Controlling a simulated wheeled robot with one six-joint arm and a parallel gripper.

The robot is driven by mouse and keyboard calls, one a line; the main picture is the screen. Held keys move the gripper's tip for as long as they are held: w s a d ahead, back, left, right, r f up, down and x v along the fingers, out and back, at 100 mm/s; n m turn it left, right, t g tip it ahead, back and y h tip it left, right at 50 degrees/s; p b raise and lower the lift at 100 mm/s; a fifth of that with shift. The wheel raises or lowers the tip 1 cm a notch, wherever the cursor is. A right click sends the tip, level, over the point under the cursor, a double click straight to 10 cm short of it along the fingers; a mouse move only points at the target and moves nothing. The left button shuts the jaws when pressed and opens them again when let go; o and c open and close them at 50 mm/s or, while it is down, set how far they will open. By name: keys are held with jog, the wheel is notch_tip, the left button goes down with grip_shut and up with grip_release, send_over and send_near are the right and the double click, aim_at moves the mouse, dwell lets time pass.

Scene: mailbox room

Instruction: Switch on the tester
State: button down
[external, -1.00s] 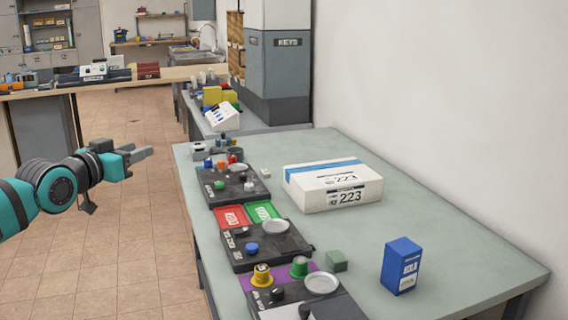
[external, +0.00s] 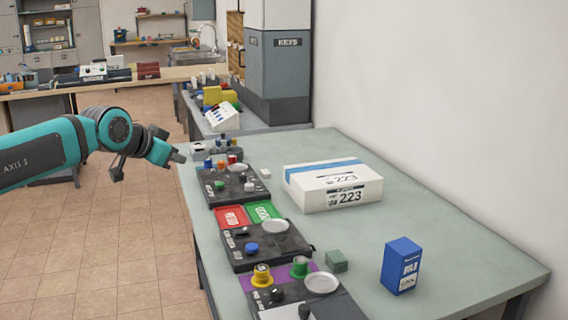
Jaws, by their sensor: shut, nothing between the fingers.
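Several dark control units stand in a row along the left edge of the grey-green table; I cannot tell which is the tester. The far unit (external: 222,188) has coloured knobs and a pale round disc. The middle unit (external: 262,252) has a blue knob and a pale disc. The near unit (external: 345,303) has a pale disc, dark knobs and yellow and green knobs beside it, and is cut off by the frame. Their switch positions are too small to read. My gripper (external: 180,157) is shut and empty, in the air left of the far unit, apart from it.
A white box marked 223 (external: 325,198), a blue box (external: 401,268) and a small green block (external: 336,261) stand on the table (external: 450,245). Red and green plates (external: 264,210) lie between units. A wall bounds the right; the floor at left is clear.

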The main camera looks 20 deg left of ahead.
aim_at(245, 229)
jog(key=w+d+f+m+g+h, duration=0.1)
jog(key=w+d+f+m+g, duration=0.4)
jog(key=w+d+f+g, duration=0.1)
jog(key=shift+w+f+m+g+h, duration=0.3)
jog(key=shift+w+f+g, duration=0.15)
jog(key=shift+w+g, duration=1.2)
jog(key=shift+w+f+t, duration=0.1)
jog(key=shift+w+t, duration=0.15)
jog(key=x, duration=1.3)
jog(key=shift+f, duration=0.45)
jog(key=shift+w+d+f, duration=0.15)
jog(key=shift+f, duration=0.05)
